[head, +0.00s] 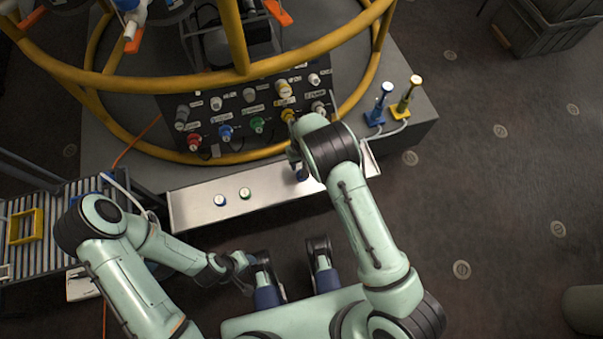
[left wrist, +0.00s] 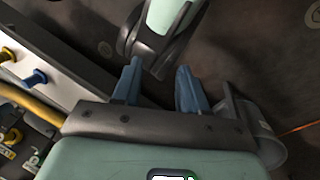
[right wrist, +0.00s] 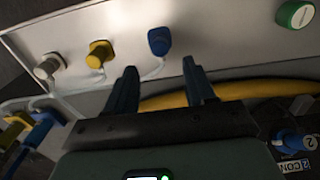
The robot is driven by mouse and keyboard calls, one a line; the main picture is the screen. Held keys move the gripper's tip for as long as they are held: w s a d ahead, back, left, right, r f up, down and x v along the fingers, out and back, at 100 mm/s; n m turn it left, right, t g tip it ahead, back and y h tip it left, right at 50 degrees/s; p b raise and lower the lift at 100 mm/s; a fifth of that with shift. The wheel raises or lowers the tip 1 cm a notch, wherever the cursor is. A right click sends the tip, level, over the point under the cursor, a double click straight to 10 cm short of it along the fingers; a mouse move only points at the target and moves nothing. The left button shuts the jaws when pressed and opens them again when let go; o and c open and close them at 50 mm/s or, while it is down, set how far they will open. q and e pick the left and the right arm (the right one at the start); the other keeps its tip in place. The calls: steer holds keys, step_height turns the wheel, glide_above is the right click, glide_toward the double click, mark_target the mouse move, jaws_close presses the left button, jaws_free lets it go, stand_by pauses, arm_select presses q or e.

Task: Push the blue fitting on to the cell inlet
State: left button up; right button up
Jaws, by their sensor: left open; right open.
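The blue fitting (right wrist: 159,40) stands on the white tray with a pale hose from it. My right gripper (right wrist: 160,72) is open, its two blue fingers on either side of the line to the fitting; the fitting is just beyond the fingertips, not gripped. In the head view my right gripper (head: 298,162) is over the tray's right part, and the wrist hides most of what is below. The panel (head: 240,110) behind carries several coloured, labelled ports; I cannot read which one is the cell inlet. My left gripper (left wrist: 158,85) is open and empty, away from the tray.
A yellow fitting (right wrist: 100,52) and a white fitting (right wrist: 48,66) stand beside the blue one. A green cap (right wrist: 297,14) is on the tray (head: 195,207). A yellow tube frame (head: 250,75) arches over the panel. Blue and yellow posts (head: 378,108) stand at the right.

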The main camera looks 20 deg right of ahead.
step_height(320, 180, down, 8)
steer(key=b, duration=0.4)
steer(key=shift+r, duration=0.25)
arm_select(q)
steer(key=w+a+f+t+y+b, duration=0.1)
steer(key=w+a+f+t, duration=0.1)
steer(key=w+a+f, duration=0.2)
steer(key=shift+w+f+n, duration=0.3)
steer(key=shift+w+f, duration=1)
steer(key=shift+w, duration=0.15)
arm_select(e)
steer(key=shift+f, duration=0.7)
arm_select(q)
steer(key=shift+f, duration=0.1)
arm_select(e)
steer(key=shift+c, duration=0.3)
jaws_close()
steer(key=shift+r, duration=0.2)
